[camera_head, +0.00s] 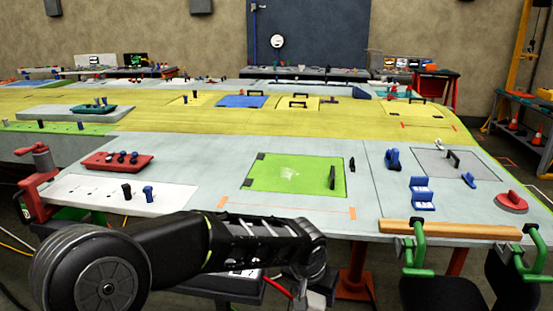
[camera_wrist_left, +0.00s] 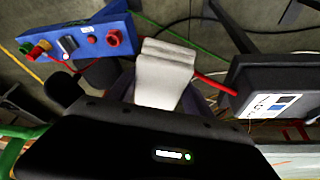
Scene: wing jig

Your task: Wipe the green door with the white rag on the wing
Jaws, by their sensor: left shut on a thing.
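The green door (camera_head: 295,178) lies in the wing's pale near panel, with a whitish smudge near its middle and a black handle (camera_head: 332,177) at its right. My left gripper (camera_head: 318,287) is low at the bottom of the head view, in front of and below the wing's near edge. In the left wrist view it is shut on the folded white rag (camera_wrist_left: 165,78), which stands out between the fingers. My right gripper is not in view.
A wooden bar (camera_head: 450,229) with green clamps (camera_head: 416,250) lines the near right edge. A red clamp (camera_head: 38,185) grips the left edge. Blue fittings (camera_head: 422,193) stand right of the door. A blue control box (camera_wrist_left: 75,45) and a dark box (camera_wrist_left: 275,85) are near the rag.

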